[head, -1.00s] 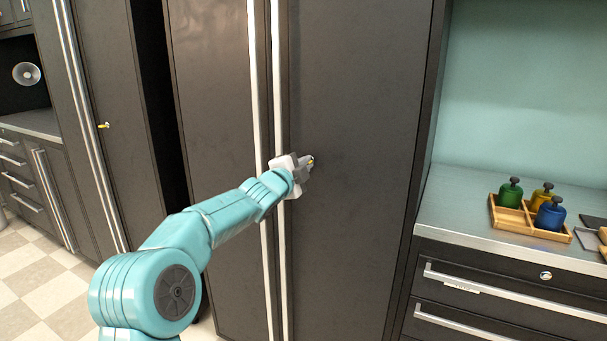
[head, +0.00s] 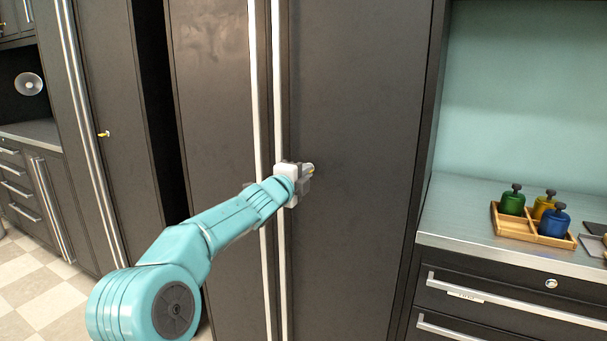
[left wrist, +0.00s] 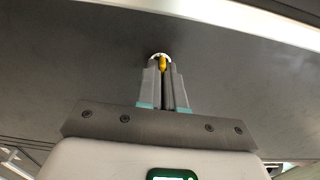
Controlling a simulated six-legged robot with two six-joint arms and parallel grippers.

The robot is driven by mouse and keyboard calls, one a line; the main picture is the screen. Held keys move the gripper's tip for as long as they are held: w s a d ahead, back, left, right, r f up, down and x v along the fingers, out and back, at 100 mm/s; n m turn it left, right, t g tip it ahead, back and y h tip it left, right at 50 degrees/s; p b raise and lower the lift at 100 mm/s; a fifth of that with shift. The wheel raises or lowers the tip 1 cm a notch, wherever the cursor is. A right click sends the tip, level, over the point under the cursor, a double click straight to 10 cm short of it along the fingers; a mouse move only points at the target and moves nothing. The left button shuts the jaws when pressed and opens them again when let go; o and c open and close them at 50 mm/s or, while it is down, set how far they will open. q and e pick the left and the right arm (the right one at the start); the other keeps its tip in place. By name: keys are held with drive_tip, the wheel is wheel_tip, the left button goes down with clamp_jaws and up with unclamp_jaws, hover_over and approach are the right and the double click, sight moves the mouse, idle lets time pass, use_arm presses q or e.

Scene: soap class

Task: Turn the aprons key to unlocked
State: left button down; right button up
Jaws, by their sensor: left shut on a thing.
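A small yellow key (left wrist: 162,62) sits in a round silver lock (left wrist: 152,58) on the dark cabinet door (head: 355,120). My left gripper (head: 308,172) is at this lock, and its fingers are shut on the key. In the left wrist view the two fingers (left wrist: 165,85) close on the key from both sides, and its yellow end shows between their tips. The fingers hide most of the key in the head view. I cannot read a label on this door. My right gripper is in neither view.
Another yellow key (head: 103,134) is in the tall cabinet door at the left. Long vertical handles (head: 279,90) run beside my left gripper. At the right, a counter (head: 455,215) holds a wooden tray (head: 508,232) with green, yellow and blue bottles. Drawers with bar handles are below.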

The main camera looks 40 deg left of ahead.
use_arm(q)
drive_tip(key=shift+d, duration=0.1)
drive_tip(key=c, duration=1.3)
unclamp_jaws()
drive_tip(key=shift+o, duration=0.2)
drive_tip(key=b+v, duration=0.3)
drive_tip(key=v, duration=1.3)
drive_tip(key=shift+b, duration=0.4)
drive_tip(key=shift+s, duration=0.15)
